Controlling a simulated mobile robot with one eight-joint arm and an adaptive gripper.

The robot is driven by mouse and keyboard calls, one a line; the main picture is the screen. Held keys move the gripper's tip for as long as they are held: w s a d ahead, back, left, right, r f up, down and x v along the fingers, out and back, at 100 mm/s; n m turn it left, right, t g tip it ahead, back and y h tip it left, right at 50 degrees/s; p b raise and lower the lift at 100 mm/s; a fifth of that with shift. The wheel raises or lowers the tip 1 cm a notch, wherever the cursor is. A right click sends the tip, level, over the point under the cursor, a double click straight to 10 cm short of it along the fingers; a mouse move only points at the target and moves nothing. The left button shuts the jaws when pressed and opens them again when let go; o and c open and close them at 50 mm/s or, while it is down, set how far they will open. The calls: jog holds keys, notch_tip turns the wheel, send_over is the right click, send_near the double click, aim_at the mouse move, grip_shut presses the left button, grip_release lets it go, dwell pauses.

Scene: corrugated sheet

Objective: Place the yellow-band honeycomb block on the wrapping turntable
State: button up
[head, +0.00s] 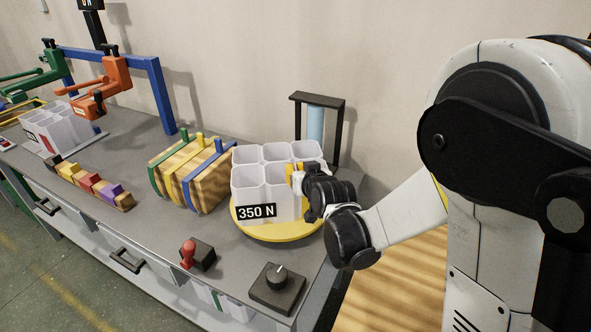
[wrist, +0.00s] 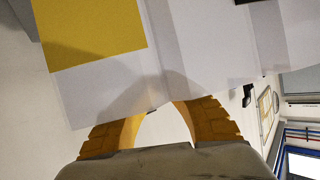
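A white honeycomb block (head: 258,184) with a "350 N" label is over the round yellow wrapping turntable (head: 274,237), upright; whether its base touches the disc I cannot tell. My gripper (head: 300,181) is at the block's right side. In the wrist view, the block's white wall (wrist: 200,55), with a yellow patch (wrist: 92,38), fills the upper part. The orange fingers of my gripper (wrist: 157,108) curve up to the wall's lower edge with a gap between them. Their tips are hidden, so their grip on the block is unclear.
A black frame with a blue roll (head: 315,122) stands behind the turntable. Striped wooden pieces (head: 195,175) stand to its left. A red-knobbed box (head: 198,253) and a dial box (head: 278,287) are in front. Another white honeycomb block (head: 58,130) is far left.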

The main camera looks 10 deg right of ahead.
jog(key=o, duration=0.4)
jog(key=shift+s+r, duration=0.1)
jog(key=shift+r, duration=0.05)
jog(key=s+d+r+g+h+p, duration=0.1)
jog(key=s+d+r+g, duration=0.1)
jog(key=s, duration=0.8)
jog(key=s+d+r+m+g+p, duration=0.1)
jog(key=s+d+r+g, duration=0.1)
jog(key=s, duration=0.9)
jog(key=s+d+r+g+h+p, duration=0.1)
jog(key=s+d+r+g+p, duration=0.1)
jog(key=s+d, duration=0.4)
jog(key=shift+s+r+h, duration=0.1)
jog(key=shift+s+r, duration=0.2)
jog(key=shift+s, duration=0.45)
jog(key=shift+s+r+h, duration=0.1)
jog(key=shift+s+r, duration=0.15)
jog(key=shift+s, duration=0.5)
jog(key=shift+s+r+h, duration=0.1)
jog(key=shift+s+r, duration=0.2)
jog(key=shift+s, duration=0.45)
